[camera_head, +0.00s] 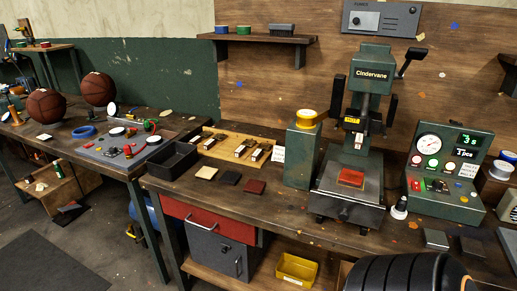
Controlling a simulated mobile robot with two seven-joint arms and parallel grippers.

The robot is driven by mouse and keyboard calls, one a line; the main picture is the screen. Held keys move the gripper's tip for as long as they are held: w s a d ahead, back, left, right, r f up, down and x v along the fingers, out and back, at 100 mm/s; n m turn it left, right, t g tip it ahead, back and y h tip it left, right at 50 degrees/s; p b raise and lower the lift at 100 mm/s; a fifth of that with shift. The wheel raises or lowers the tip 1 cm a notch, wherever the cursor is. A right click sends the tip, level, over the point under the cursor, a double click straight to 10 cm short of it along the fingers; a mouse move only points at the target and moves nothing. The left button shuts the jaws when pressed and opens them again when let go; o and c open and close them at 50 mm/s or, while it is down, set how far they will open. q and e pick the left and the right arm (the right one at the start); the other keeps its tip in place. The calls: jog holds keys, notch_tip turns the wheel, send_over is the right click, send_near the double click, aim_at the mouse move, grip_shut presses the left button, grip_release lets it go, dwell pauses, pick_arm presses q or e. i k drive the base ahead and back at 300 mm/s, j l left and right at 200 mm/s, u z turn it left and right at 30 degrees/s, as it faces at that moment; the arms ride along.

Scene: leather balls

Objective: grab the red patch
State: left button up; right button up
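A small dark red patch (254,187) lies flat on the wooden workbench (285,215), in front of the green post. It is the rightmost of a row of three patches. A black patch (229,178) is just left of it, and a cream patch (206,173) is farther left. A brighter red-orange square (350,178) sits on the plate of the green press (373,95).
A black open tray (173,160) stands left of the patches. A wooden board (237,148) with several metal pieces lies behind them. The green post (300,155) with a yellow top stands to their right. The bench in front of the patches is clear.

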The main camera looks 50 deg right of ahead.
aim_at(348, 177)
jog(key=z, duration=1.5)
